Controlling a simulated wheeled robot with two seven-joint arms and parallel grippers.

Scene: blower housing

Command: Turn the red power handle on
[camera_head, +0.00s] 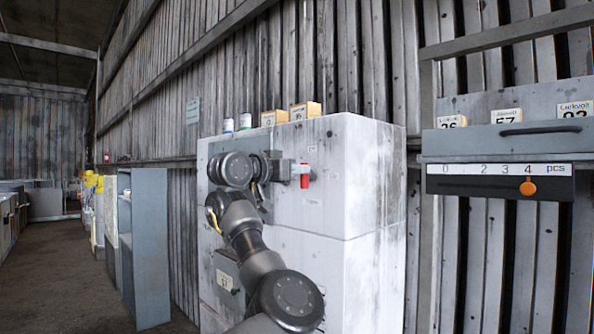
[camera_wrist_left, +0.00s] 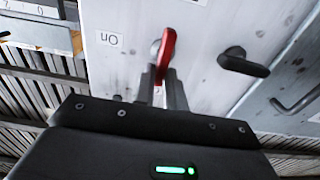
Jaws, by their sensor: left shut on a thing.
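The red power handle (camera_head: 305,180) is on the front of a large white cabinet (camera_head: 345,185) in the head view, its red part pointing down. It also shows in the left wrist view (camera_wrist_left: 167,48), where its red grip runs down between the finger tips. My left gripper (camera_head: 298,170) is at the handle, with its fingers (camera_wrist_left: 160,85) shut on it. A small label reading "On" (camera_wrist_left: 108,39), upside down in the wrist view, is on the panel beside the handle. The lower end of the handle is partly hidden between the fingers. My right gripper is not in view.
A black knob (camera_wrist_left: 243,61) sits on the same panel in the wrist view. Small boxes (camera_head: 305,110) and cans (camera_head: 245,121) stand on the cabinet. A slider gauge with an orange knob (camera_head: 528,188) is at right. A grey shelf (camera_head: 148,245) stands left.

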